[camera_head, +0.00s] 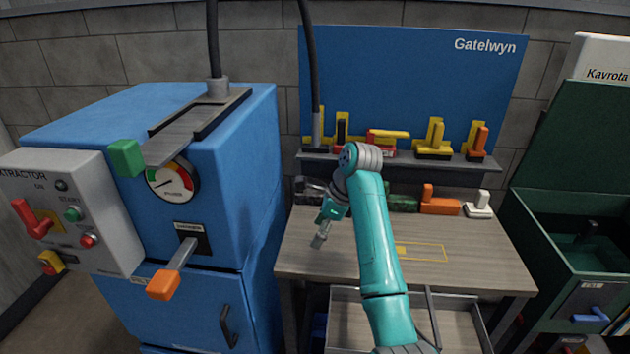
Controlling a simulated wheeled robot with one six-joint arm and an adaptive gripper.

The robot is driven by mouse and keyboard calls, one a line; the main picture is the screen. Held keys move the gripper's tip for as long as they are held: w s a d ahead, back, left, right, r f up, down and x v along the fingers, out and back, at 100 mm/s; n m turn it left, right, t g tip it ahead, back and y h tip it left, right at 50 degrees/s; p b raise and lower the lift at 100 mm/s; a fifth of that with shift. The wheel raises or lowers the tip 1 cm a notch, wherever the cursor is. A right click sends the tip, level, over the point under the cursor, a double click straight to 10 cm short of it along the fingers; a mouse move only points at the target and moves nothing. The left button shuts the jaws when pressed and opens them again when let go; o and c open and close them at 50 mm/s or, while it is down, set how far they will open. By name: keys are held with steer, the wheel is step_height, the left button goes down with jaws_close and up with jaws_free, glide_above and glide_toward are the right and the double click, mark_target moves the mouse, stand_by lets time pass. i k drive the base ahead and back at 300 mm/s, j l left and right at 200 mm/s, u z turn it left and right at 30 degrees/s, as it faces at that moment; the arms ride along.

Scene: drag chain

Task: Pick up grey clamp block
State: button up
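Several clamp-like blocks stand in a row at the back of the wooden bench (300,250). A pale grey-white block (478,206) with an upright lever is at the right end of the row. A dark grey block (306,190) is at the left end, partly behind my arm. I cannot tell for certain which is the grey clamp block. My gripper (319,241) hangs over the left part of the bench, in front of the dark block and well left of the pale one. Its fingers are too small to tell whether they are open; no held block shows.
An orange block (440,204) and a green block (403,203) stand between them. A shelf (400,157) above holds yellow, red and orange clamps. A blue cabinet (240,200) stands left, a green bin (570,230) right. An open drawer (345,294) is below. The bench front is clear.

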mark_target(308, 197)
steer(key=i+j, duration=0.1)
steer(key=i, duration=1.15)
